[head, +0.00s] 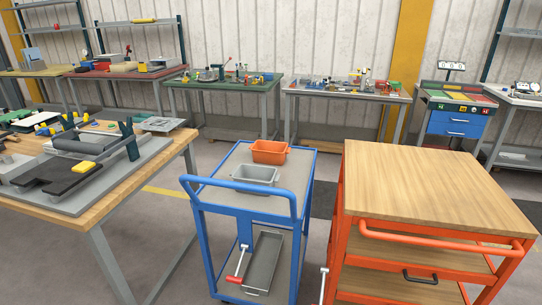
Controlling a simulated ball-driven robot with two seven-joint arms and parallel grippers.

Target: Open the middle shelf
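An orange cart (336,226) with a wooden top (435,185) stands at the front right. An orange bar handle (430,240) runs along its near side. Below the top, wooden shelf boards show between the orange frame parts. A black handle (420,279) sits at the front of a lower wooden board (385,286). The shelf appears pushed in, under the top. The lower part of the cart is cut off by the picture edge. Neither of my grippers can be made out in the head view.
A blue trolley (305,185) stands left of the orange cart, with an orange bin (269,151) and a grey bin (254,174) on top. A grey tray (263,262) shows lower down. A wooden workbench (178,150) stands left. Workbenches line the back wall.

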